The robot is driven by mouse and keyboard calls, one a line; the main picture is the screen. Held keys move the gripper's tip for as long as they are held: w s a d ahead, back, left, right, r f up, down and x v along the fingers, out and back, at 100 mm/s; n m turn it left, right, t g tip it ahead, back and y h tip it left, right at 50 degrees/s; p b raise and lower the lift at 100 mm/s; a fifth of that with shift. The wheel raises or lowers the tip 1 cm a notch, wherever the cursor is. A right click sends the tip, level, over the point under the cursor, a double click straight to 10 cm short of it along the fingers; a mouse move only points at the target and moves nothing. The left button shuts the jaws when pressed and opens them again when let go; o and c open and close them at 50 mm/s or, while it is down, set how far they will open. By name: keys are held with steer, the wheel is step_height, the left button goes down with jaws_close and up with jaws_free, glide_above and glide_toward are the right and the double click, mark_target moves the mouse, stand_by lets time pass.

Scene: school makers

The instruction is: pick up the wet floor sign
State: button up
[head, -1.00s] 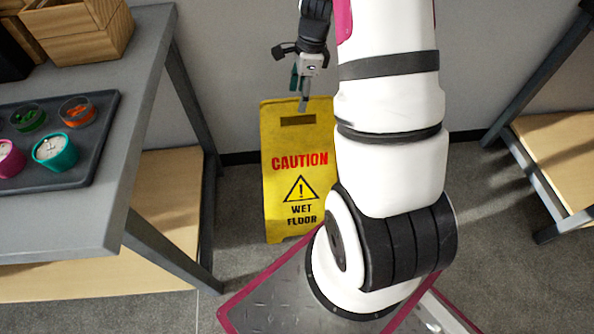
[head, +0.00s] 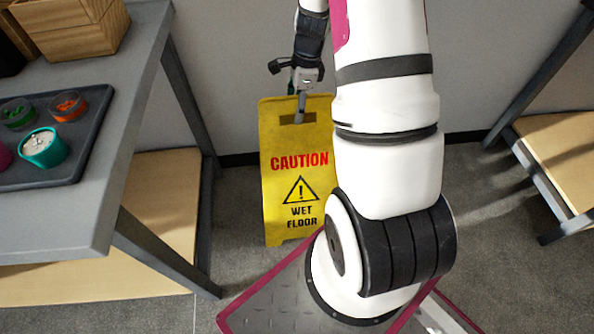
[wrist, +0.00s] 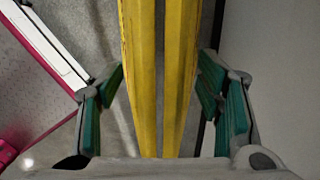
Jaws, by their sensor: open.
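The wet floor sign (head: 293,215) is a yellow A-frame with red and black lettering. It stands upright on the floor against the wall, between the grey table and my base. In the wrist view its top edges show as two yellow panels (wrist: 142,75) running between my fingers. My gripper (head: 299,112) is at the sign's top, by the handle slot. In the wrist view the open gripper (wrist: 163,100) has green-padded fingers on both sides of the sign, with gaps to the yellow panels. My arm hides the sign's right edge.
The grey table (head: 75,210) at left holds a dark tray (head: 75,165) with small cups, and wooden boxes (head: 70,28). Another table (head: 560,150) stands at right. The wall (head: 220,60) is close behind the sign.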

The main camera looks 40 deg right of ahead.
steer(key=shift+f, duration=0.1)
steer(key=shift+c, duration=0.2)
jaws_close()
stand_by(0.4)
